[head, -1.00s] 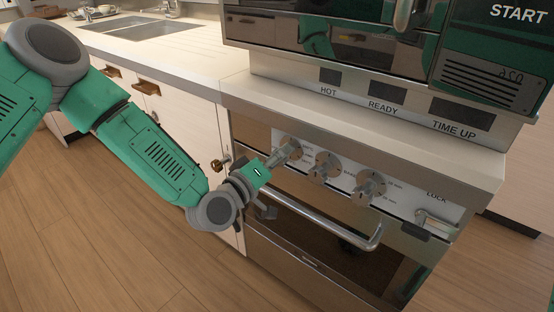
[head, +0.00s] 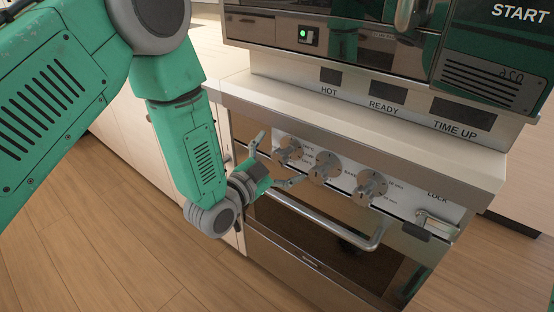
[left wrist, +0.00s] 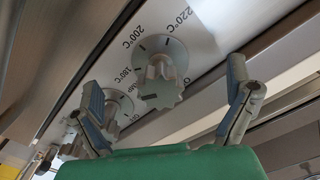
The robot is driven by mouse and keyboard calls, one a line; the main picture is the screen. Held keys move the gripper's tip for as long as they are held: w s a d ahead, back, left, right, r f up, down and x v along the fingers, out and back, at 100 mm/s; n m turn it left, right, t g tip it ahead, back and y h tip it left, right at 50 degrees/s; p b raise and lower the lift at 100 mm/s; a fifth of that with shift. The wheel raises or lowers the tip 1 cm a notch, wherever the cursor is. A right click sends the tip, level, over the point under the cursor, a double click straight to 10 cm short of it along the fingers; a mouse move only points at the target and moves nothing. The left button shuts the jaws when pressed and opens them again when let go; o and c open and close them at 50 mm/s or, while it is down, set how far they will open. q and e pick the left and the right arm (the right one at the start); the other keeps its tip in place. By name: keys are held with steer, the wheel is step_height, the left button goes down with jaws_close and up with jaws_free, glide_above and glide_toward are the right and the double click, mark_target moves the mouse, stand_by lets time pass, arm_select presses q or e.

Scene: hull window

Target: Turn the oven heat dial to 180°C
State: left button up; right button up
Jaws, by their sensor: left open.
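The heat dial, a grey knob on a round plate, is the leftmost of three on the panel in the head view (head: 288,151). In the left wrist view the heat dial (left wrist: 160,72) is close, with 180°C, 200°C, 220°C and OFF marks around it. Which mark it points to cannot be told. My left gripper (head: 279,159) is open in front of the dial, fingers spread to either side and apparently clear of it. It also shows in the left wrist view (left wrist: 164,80). My right gripper is not in view.
Two more knobs, the middle one (head: 325,167) and the right one (head: 369,187), sit close beside the dial. A metal handle bar (head: 330,232) runs below. The counter edge (head: 350,134) overhangs the panel. A green light (head: 303,35) glows above.

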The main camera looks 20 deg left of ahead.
mark_target(277, 160)
arm_select(q)
steer(key=shift+d, duration=0.1)
steer(key=shift+s+a, duration=0.2)
steer(key=shift+s, duration=0.45)
steer(key=shift+p+v, duration=0.5)
steer(key=shift+v, duration=2.35)
steer(key=s+a+f+n+g+y+p, duration=0.4)
steer(key=s+f+g, duration=0.4)
steer(key=s+f, duration=0.4)
steer(key=s+a+f+n+g, duration=0.1)
steer(key=s+f+n+g, duration=0.1)
steer(key=s, duration=0.4)
steer(key=s+a+f+n+g+y+p, duration=0.1)
steer(key=s+a+f+n+g, duration=0.1)
steer(key=s, duration=0.4)
steer(key=s+a+f+n+g+y, duration=0.1)
steer(key=s+a+f+g, duration=0.1)
steer(key=s+g, duration=0.2)
steer(key=shift+s+n, duration=0.4)
steer(key=shift+s, duration=0.6)
